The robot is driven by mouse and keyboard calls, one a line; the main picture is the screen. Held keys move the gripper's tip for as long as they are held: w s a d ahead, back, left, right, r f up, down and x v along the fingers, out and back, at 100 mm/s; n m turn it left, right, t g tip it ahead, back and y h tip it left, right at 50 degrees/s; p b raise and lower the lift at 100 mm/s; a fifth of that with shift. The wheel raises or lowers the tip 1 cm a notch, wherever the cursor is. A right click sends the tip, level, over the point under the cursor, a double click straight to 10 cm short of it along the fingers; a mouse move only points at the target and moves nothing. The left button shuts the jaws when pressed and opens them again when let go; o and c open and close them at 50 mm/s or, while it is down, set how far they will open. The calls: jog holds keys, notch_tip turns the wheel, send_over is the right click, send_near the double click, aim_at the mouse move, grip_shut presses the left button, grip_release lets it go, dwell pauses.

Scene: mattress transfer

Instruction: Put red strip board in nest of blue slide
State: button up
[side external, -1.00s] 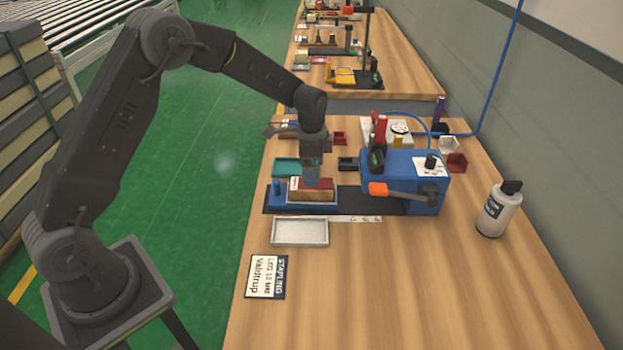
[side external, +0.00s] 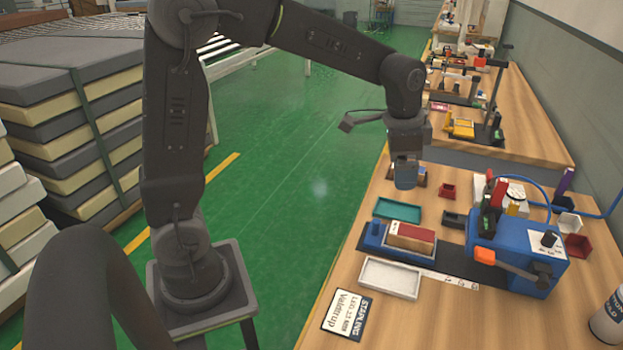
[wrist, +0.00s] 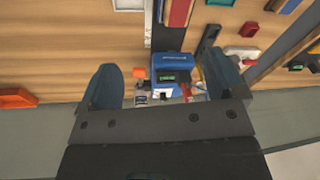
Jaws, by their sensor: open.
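The red strip board (side external: 411,236), a block with a red top and a pale front side, sits on the blue slide (side external: 372,236) in the side view. It lies in the slide's nest as far as I can see; its exact seating is hard to judge. A red-topped strip also shows at the top of the wrist view (wrist: 181,12). My gripper (side external: 406,183) is up and behind the board, clear of it. In the wrist view its two fingers (wrist: 165,88) are wide apart with nothing held between them.
A blue machine with an orange-tipped lever (side external: 515,250) stands right of the slide. A white tray (side external: 390,278) and a label card (side external: 347,314) lie in front. A teal tray (side external: 397,210) and small bins lie behind.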

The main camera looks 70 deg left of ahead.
jog(key=s+d+r+n+t, duration=0.1)
jog(key=s+n, duration=0.2)
jog(key=s, duration=0.7)
jog(key=s+d+r+n+t, duration=0.1)
jog(key=s+r+n+t, duration=0.1)
jog(key=s, duration=0.8)
jog(key=shift+s+d+n+t, duration=0.2)
jog(key=shift+n+t, duration=0.1)
jog(key=shift+n, duration=0.1)
